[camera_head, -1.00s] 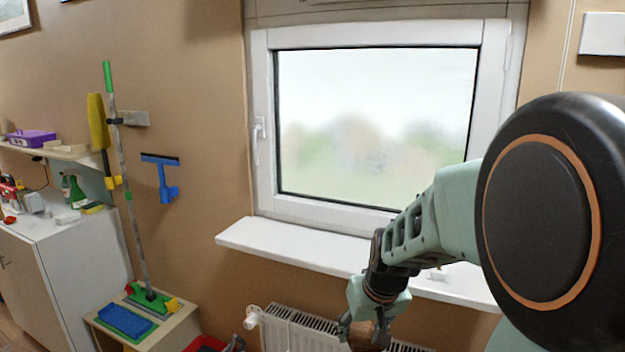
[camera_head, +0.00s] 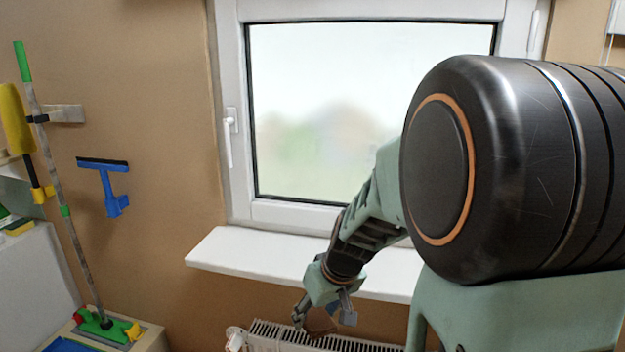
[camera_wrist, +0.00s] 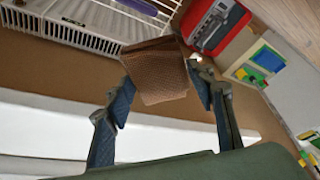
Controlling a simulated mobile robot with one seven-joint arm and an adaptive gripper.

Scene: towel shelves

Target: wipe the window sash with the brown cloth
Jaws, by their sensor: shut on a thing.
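The window sash (camera_head: 290,213) is the white frame around the glass pane, and it is closed, with its handle (camera_head: 230,138) on the left side. My gripper (camera_head: 322,316) hangs below the white sill, in front of the radiator. In the wrist view my gripper (camera_wrist: 162,88) is shut on the brown cloth (camera_wrist: 158,72), which spans between its two fingers. The cloth also shows as a small brown patch in the head view (camera_head: 320,322). It is apart from the sash. My arm hides the lower right part of the window.
The white sill (camera_head: 255,256) juts out beneath the window. The radiator (camera_head: 285,338) is on the wall below it. A red box (camera_wrist: 215,25) shows in the wrist view. A blue squeegee (camera_head: 108,185) and a mop (camera_head: 65,200) are at left.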

